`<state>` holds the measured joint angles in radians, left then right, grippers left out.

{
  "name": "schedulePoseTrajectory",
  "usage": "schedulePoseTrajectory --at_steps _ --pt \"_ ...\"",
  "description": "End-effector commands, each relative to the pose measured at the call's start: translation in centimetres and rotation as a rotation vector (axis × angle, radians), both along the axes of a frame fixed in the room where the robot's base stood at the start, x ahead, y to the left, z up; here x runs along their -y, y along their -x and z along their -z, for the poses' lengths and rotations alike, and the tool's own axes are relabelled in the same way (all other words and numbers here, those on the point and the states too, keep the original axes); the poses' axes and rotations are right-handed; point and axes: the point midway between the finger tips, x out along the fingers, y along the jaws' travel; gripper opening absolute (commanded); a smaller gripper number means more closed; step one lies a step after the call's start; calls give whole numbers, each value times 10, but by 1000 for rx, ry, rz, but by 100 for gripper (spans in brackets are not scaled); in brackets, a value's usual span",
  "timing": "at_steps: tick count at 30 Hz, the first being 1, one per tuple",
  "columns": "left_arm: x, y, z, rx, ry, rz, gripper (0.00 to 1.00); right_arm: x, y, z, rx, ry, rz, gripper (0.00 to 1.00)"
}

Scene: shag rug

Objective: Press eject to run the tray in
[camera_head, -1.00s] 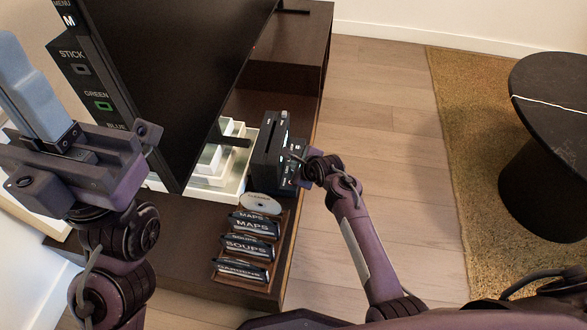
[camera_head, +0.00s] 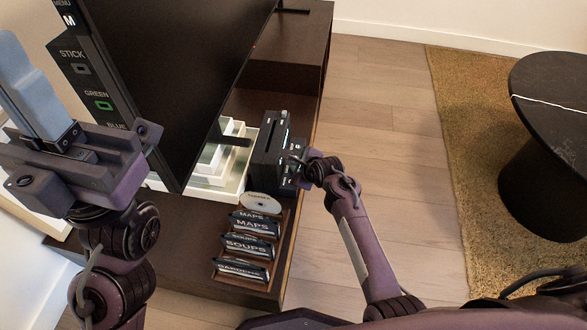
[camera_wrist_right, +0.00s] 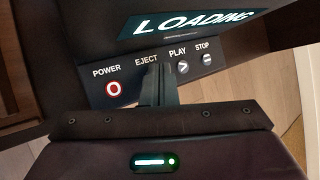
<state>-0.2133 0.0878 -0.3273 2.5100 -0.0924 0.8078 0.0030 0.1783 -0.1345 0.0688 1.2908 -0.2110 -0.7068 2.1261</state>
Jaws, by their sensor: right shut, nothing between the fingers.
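The black disc player (camera_head: 268,148) stands on the low cabinet. In the right wrist view its panel (camera_wrist_right: 128,74) carries POWER, EJECT, PLAY and STOP labels, and its display (camera_wrist_right: 195,22) reads LOADING. My right gripper (camera_wrist_right: 158,72) is shut and empty, its fingertips at the panel just under the EJECT label (camera_wrist_right: 146,60). The fingers hide the eject button, so I cannot tell whether they touch it. A silver disc (camera_head: 262,202) lies between the player and the sleeve rack; I cannot make out a tray. My left gripper (camera_head: 30,85) is raised at the left, away from the player.
The large black screen (camera_head: 165,65) stands left of the player, close to my left arm. Floor (camera_head: 385,150) right of the cabinet is clear.

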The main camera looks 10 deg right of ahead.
Motion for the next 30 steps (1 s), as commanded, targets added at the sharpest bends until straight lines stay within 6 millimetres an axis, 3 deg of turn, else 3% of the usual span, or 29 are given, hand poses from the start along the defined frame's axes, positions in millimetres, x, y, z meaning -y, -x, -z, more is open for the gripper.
schedulePoseTrajectory --at_steps 10,21,30 --pt "0 0 -2 0 0 0 0 0 0 -1 -2 0 1 0" --pt "0 0 -23 0 0 0 0 0 0 -16 -2 0 1 0" --pt "0 0 -22 0 0 0 0 0 0 -15 -1 0 1 0"
